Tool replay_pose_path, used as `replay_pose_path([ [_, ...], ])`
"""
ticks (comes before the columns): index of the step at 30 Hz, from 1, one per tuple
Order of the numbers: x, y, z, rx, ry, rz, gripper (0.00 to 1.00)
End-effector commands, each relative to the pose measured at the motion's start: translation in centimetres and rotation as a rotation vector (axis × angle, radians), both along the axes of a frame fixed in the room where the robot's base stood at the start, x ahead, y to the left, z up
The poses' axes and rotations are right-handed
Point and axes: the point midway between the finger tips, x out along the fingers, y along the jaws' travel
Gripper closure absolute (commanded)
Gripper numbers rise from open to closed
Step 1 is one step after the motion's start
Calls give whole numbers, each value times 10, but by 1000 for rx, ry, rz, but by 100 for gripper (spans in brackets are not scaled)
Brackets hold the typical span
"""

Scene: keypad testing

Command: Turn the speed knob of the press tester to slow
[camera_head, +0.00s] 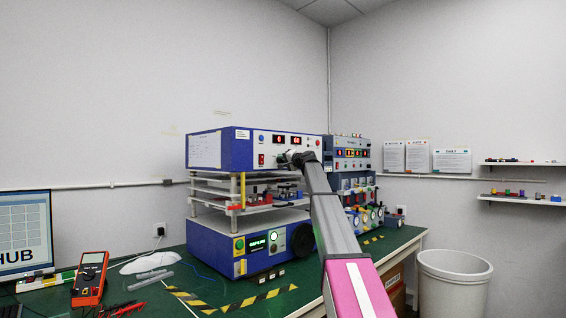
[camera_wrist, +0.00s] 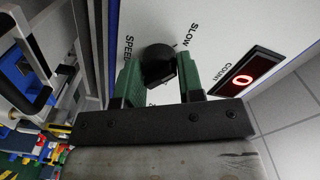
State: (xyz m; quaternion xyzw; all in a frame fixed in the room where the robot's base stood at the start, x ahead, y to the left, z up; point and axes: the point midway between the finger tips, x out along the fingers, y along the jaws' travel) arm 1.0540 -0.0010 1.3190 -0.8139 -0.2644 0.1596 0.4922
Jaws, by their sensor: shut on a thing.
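The press tester (camera_head: 218,150) is a blue and white bench machine on the green table. Its black speed knob (camera_wrist: 158,66) shows in the wrist view on the white panel, beside the printed words SPEED and SLOW. My gripper (camera_wrist: 160,75) has its two green fingers on either side of the knob and is shut on it. In the head view my gripper (camera_head: 296,157) is at the front panel, and my arm hides the knob and part of the panel.
A red COUNT display (camera_wrist: 238,78) reading 0 sits right of the knob in the wrist view. A second tester (camera_head: 352,155) stands close on the right. A red multimeter (camera_head: 90,278) and a monitor (camera_head: 27,235) are at the left. A white bin (camera_head: 453,290) stands right of the table.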

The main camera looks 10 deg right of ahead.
Motion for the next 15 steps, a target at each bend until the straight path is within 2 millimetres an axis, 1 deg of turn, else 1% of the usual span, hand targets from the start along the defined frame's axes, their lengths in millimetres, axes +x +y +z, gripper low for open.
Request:
replay_pose_path([
  [6, -1, 0, -2, -41, -26, 2, 89],
  [15, -1, 0, -2, -49, -32, 2, 89],
])
